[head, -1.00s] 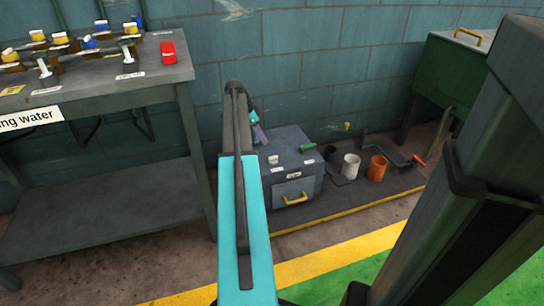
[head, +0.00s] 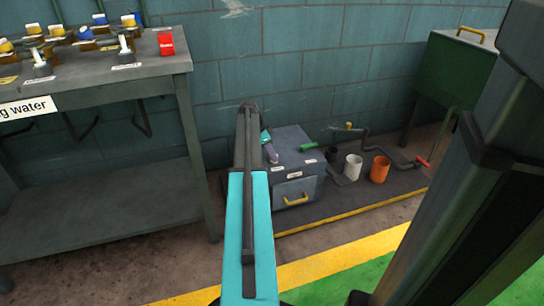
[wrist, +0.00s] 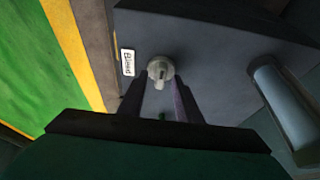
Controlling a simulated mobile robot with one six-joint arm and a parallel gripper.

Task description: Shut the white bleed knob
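The white bleed knob (wrist: 160,68) shows in the wrist view on a dark grey face, beside a white label reading "Bleed" (wrist: 127,62). Its pointer part points toward the bottom of that view. My gripper (wrist: 161,85) is open, with one dark finger on each side of the knob's lower part. I cannot tell whether either finger touches it. In the head view my gripper (head: 268,148) is at the left part of the top of a grey box (head: 312,185); the knob is hidden there.
A green-handled part (head: 311,146) is at the box's back right. A white cup (head: 353,167), an orange cup (head: 379,169) and a pipe with a red handle (head: 422,161) stand to the right. A workbench (head: 120,85) with valves is at left.

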